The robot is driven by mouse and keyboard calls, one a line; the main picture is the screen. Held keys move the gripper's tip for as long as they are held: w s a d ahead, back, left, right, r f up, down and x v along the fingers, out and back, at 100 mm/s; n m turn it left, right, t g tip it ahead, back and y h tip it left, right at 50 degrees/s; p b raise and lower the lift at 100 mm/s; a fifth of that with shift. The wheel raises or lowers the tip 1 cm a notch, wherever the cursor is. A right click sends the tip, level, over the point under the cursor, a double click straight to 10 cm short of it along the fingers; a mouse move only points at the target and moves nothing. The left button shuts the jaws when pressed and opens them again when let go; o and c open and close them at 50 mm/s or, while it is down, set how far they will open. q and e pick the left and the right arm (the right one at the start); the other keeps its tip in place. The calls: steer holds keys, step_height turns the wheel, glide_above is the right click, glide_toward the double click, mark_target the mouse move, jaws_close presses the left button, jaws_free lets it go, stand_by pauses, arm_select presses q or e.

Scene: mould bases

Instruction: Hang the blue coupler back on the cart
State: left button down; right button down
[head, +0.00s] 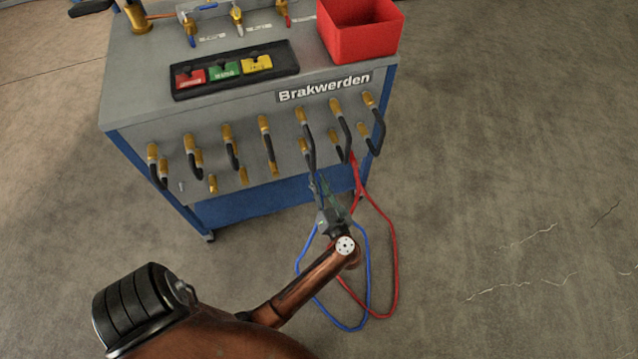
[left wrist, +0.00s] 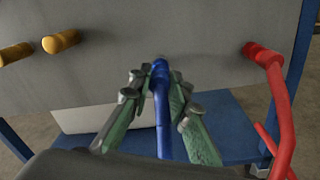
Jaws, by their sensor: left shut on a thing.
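The blue coupler (left wrist: 160,78) is between the green-sided fingers of my left gripper (left wrist: 158,108) in the left wrist view, with its blue hose running down toward me. In the head view the left gripper (head: 324,192) is in front of the lower right of the cart (head: 150,80), shut on the coupler. The blue hose (head: 368,270) hangs in a loop below the gripper. The coupler's tip points at the grey front panel; I cannot tell whether it touches. My right gripper is not in view.
A red coupler (left wrist: 262,55) with a red hose (head: 395,260) is on the panel right of my gripper. Brass fittings with black hoses (head: 268,150) line the front above. A red bin (head: 360,40) stands on top. The floor to the right is clear.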

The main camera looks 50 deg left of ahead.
arm_select(q)
steer(key=shift+w+a, duration=0.25)
steer(key=shift+a, duration=0.35)
stand_by(0.6)
steer(key=shift+w+a, duration=0.15)
steer(key=shift+a, duration=0.1)
steer(key=shift+r, duration=0.1)
steer(key=c, duration=1.7)
jaws_free()
steer(key=shift+c, duration=0.2)
steer(key=shift+o, duration=0.6)
steer(key=o, duration=0.3)
steer(key=shift+d, duration=0.1)
